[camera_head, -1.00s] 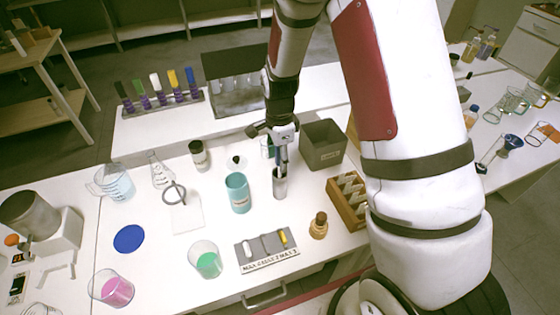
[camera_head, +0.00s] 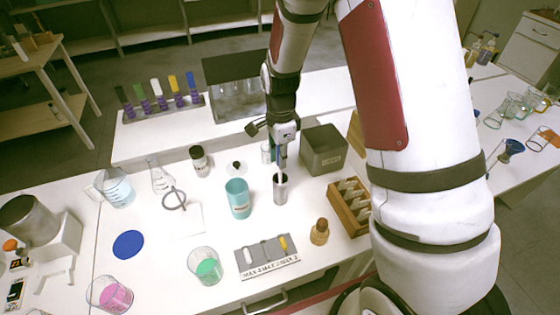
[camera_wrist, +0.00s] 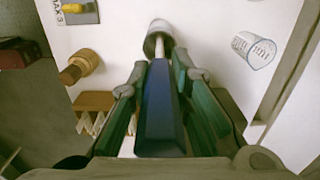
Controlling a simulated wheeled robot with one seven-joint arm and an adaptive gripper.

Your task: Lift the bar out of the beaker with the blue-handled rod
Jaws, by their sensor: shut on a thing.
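My gripper (camera_head: 283,150) is shut on the blue handle (camera_wrist: 160,112) of the rod, which points down. In the wrist view the rod's pale shaft (camera_wrist: 158,48) runs from the handle into a grey metal cylinder (camera_wrist: 155,38). That cylinder (camera_head: 280,194) stands upright on the bench below my gripper in the head view. A beaker with green liquid (camera_head: 205,269) and one with pink liquid (camera_head: 110,296) stand at the front left. I cannot make out a bar inside either. A grey labelled tray (camera_head: 268,264) holds white and yellow bars.
A brown-topped bottle (camera_head: 319,230) is in front. A blue disc (camera_head: 128,244) lies at left, with clear bench around it.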

